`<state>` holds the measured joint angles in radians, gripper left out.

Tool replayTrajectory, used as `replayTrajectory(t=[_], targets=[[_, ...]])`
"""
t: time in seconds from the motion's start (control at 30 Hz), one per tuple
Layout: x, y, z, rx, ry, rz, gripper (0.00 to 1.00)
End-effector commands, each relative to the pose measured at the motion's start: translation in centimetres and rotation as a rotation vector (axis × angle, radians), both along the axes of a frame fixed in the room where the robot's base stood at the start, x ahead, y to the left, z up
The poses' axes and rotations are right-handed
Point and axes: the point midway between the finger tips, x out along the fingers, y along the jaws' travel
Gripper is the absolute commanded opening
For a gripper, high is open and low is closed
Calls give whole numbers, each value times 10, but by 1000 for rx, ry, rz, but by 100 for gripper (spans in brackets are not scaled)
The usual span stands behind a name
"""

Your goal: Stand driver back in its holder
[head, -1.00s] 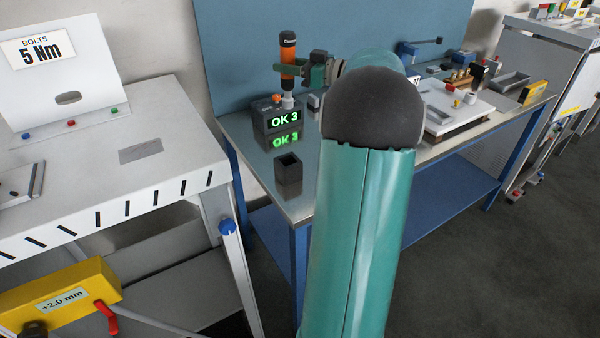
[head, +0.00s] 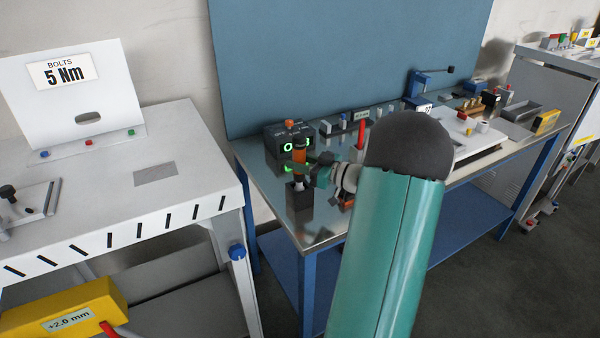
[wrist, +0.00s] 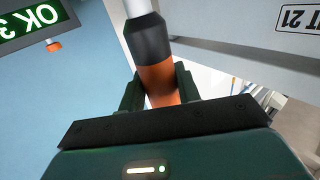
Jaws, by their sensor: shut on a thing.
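The driver (head: 299,155), with an orange body and black sections, is upright in my gripper (head: 301,167) in the head view. The holder (head: 304,206), a small dark square block, stands on the metal-topped bench directly below it. The driver's pale lower tip is at the holder's top opening; I cannot tell whether it has entered. In the wrist view, my gripper (wrist: 158,88) is shut on the orange part of the driver (wrist: 155,75). The driver's black collar and silver shaft extend beyond the jaws toward the top of that picture.
A dark tester box (head: 275,138) with a green display stands just behind the driver; its display (wrist: 30,22) reads OK 3 in the wrist view. A red-handled tool (head: 361,134) and small parts lie behind my arm. A white table (head: 120,190) stands at left.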

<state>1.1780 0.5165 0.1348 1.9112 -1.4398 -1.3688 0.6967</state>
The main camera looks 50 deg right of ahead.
Motion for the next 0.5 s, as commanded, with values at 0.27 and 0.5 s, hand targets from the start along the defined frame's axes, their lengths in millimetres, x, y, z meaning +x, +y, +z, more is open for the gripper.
replayTrajectory(t=[0.27, 0.5], targets=[[0, 0, -30, 1, -2, 0, 6], [0, 0, -31, -1, -1, 0, 6]])
